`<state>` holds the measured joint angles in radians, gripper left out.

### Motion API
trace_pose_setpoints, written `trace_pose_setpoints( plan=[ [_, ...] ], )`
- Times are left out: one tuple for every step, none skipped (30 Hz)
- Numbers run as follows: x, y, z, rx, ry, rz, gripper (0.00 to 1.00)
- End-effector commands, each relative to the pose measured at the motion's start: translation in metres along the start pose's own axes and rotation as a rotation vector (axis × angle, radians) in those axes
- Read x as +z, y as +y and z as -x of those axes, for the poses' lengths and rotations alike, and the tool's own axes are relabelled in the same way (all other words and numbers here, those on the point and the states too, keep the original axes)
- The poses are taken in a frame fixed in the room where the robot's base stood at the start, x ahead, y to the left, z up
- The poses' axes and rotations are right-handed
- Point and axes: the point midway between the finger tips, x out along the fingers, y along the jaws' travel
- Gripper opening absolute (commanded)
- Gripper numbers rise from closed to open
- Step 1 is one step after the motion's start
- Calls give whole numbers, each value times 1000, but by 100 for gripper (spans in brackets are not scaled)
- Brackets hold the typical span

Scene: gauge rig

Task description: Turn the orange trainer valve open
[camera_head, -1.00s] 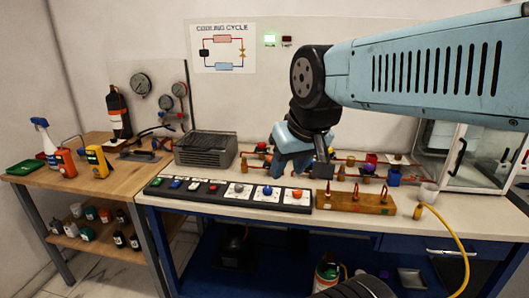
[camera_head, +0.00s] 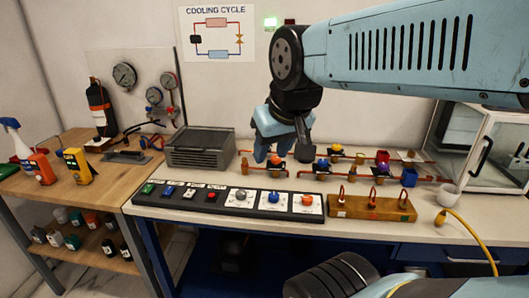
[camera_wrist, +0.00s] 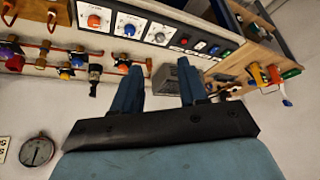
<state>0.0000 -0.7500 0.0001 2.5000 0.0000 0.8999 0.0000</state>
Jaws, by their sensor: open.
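An orange-handled valve (camera_head: 276,161) sits on the copper pipe run at the back of the bench, partly behind my gripper. It also shows in the wrist view (camera_wrist: 123,66), left of the fingers. My gripper (camera_head: 282,151) hangs over the pipe run in the head view. Its two blue fingers are open and empty in the wrist view (camera_wrist: 160,84), apart from the valve. A blue-handled valve (camera_head: 322,164) is to the right. The black control panel (camera_head: 246,207) in front carries a separate orange knob (camera_head: 307,199). Whether the fingers touch anything cannot be told.
A grey finned unit (camera_head: 200,149) stands left of my gripper. A wooden block with copper loops (camera_head: 371,207) is at the front right, near a white cup (camera_head: 449,195) and a glass-fronted cabinet (camera_head: 485,150). A yellow hose (camera_head: 475,236) hangs over the front edge.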

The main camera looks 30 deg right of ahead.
Motion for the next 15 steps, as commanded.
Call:
trace_pose_setpoints(
  plan=[
    [0,0,0,0,0,0,43],
    [0,0,0,0,0,0,43],
    [0,0,0,0,0,0,43],
    [0,0,0,0,0,0,43],
    [0,0,0,0,0,0,43],
    [0,0,0,0,0,0,44],
    [0,0,0,0,0,0,46],
    [0,0,0,0,-1,-2,49],
    [-2,0,0,-1,-2,-8,53],
    [-4,1,0,-1,-5,-15,56],
    [-6,2,0,-1,-8,-25,59],
    [-11,3,-1,-2,-15,-45,63],
    [-15,4,-2,-3,-22,-65,66],
    [-20,4,-3,-4,-29,-87,68],
    [-28,5,-4,-5,-41,-123,68]
  ],
)
